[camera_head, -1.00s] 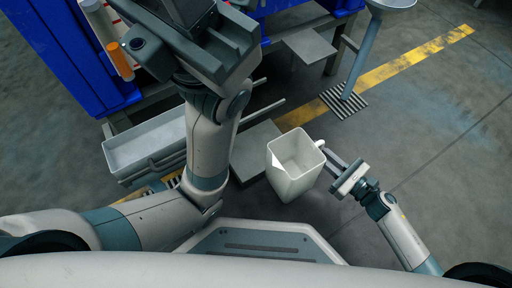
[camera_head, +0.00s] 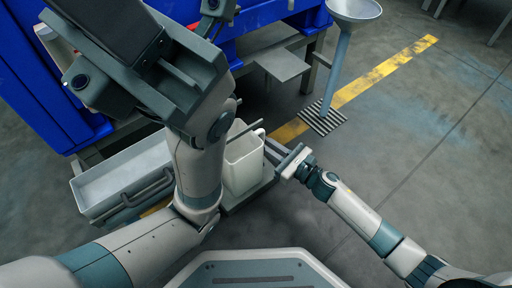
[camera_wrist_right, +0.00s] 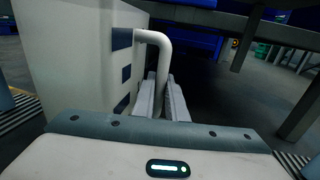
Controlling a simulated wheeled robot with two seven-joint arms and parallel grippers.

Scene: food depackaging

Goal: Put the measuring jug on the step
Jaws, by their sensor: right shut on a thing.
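The white measuring jug (camera_head: 243,168) is upright in the head view, partly hidden behind my left arm. In the right wrist view its wall (camera_wrist_right: 75,60) fills the left, with dark marks along the handle side. My right gripper (camera_head: 275,152) is shut on the jug's handle (camera_wrist_right: 163,60); its fingers (camera_wrist_right: 165,100) show around the handle.
A grey tray (camera_head: 85,190) stands left of my left arm. A blue machine frame (camera_head: 35,90) and a grey plate (camera_head: 283,64) are behind. A funnel stand (camera_head: 340,70) stands on a striped floor grate (camera_head: 322,118). The floor at right is open.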

